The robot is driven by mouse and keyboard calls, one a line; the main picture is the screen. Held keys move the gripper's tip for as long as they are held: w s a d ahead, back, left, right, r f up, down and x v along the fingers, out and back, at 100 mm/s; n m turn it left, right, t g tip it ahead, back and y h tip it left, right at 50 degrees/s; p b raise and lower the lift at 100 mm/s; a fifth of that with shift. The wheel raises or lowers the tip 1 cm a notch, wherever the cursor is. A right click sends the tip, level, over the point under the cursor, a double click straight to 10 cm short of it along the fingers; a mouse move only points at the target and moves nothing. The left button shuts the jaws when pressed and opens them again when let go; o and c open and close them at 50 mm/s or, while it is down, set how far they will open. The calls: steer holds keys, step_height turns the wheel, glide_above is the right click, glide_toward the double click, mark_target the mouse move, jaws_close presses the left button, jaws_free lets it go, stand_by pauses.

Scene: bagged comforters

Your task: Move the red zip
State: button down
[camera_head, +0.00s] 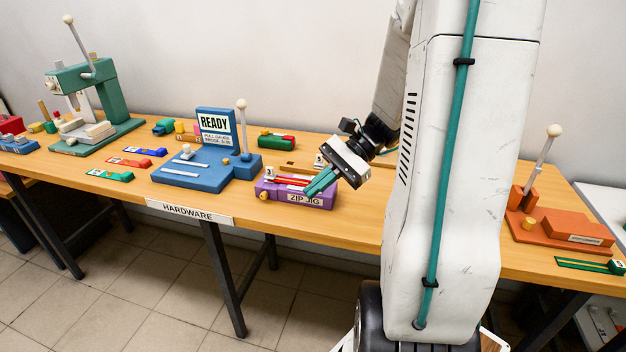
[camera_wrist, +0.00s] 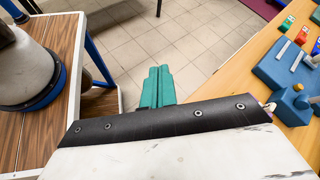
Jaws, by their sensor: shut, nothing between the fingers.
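My gripper (camera_head: 311,190) is shut and empty. In the head view its teal fingers overlap the right part of the purple zip jig (camera_head: 306,198); I cannot tell whether they touch it. Red strips (camera_head: 289,180), seemingly a red zip, lie along the top of the jig beside a white tag marked 3. Their right end is partly hidden by the fingers.
Left of the jig stands a blue fixture (camera_head: 190,176) with a READY sign and upright lever. Blue (camera_head: 146,152), red (camera_head: 130,162) and green (camera_head: 109,175) tagged pieces lie farther left. A green block with red (camera_head: 276,141) sits behind. An orange fixture (camera_head: 562,232) stands far right.

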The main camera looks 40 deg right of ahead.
steer(key=d+f+m+t, duration=0.4)
steer(key=d+m+t, duration=0.15)
steer(key=d, duration=0.35)
steer(key=m+t+h, duration=0.3)
steer(key=m+t, duration=0.4)
steer(key=m, duration=0.1)
glide_toward(331, 189)
steer(key=x, duration=0.3)
steer(key=r+x, duration=0.1)
steer(key=x, duration=0.6)
steer(key=shift+r, duration=0.25)
steer(key=shift+w+a, duration=0.25)
steer(key=shift+w, duration=0.35)
steer(key=shift+a+n, duration=0.1)
steer(key=shift+n, duration=0.15)
